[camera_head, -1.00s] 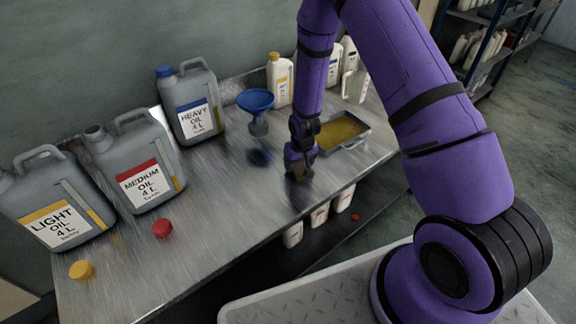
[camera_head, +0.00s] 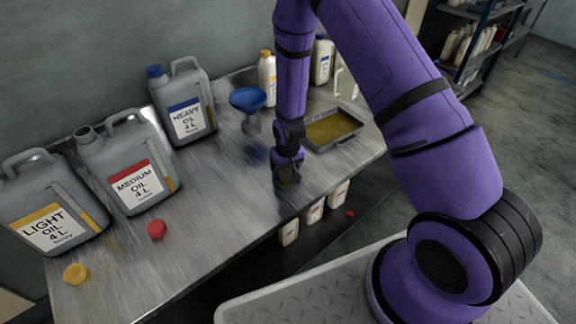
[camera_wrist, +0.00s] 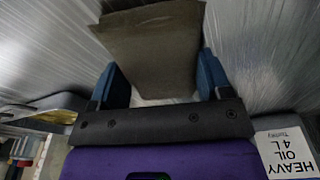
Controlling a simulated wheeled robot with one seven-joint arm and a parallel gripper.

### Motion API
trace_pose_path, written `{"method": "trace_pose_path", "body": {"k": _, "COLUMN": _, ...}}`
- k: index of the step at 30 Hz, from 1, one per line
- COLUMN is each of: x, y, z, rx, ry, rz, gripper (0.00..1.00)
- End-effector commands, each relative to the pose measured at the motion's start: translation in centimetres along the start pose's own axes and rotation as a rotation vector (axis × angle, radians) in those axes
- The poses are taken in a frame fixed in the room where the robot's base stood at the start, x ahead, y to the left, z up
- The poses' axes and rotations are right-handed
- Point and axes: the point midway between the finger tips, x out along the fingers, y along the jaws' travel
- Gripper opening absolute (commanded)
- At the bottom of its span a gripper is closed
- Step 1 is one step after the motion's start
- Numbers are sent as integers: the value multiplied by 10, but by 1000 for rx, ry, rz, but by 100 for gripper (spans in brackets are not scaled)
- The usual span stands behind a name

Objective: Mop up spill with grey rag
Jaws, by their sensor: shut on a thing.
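My gripper (camera_head: 287,178) is low over the metal table's front part, left of the oil tray. In the wrist view its blue fingers (camera_wrist: 160,82) are shut on the grey-brown rag (camera_wrist: 155,48), which stretches out beyond them over the shiny tabletop. In the head view the rag is mostly hidden by the gripper and blurred. I cannot tell whether it touches the table. I cannot make out a clear spill on the brushed metal; the rag and gripper cover part of the surface.
A tray of yellow oil (camera_head: 333,131) and a blue funnel (camera_head: 248,101) stand near my gripper. Heavy (camera_head: 186,105), medium (camera_head: 135,170) and light oil cans (camera_head: 50,205) line the back left. Red (camera_head: 157,229) and yellow caps (camera_head: 75,273) lie in front of them. The front edge is close.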

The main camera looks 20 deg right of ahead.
Motion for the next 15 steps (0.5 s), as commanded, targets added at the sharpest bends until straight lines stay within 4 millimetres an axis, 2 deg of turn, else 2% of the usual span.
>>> {"method": "trace_pose_path", "body": {"k": 5, "x": -5, "y": 0, "z": -1, "rx": 0, "ry": 1, "rz": 0, "gripper": 53}}
{"method": "trace_pose_path", "body": {"k": 15, "x": -40, "y": 0, "z": -7, "rx": 0, "ry": 3, "rz": -1, "gripper": 53}}
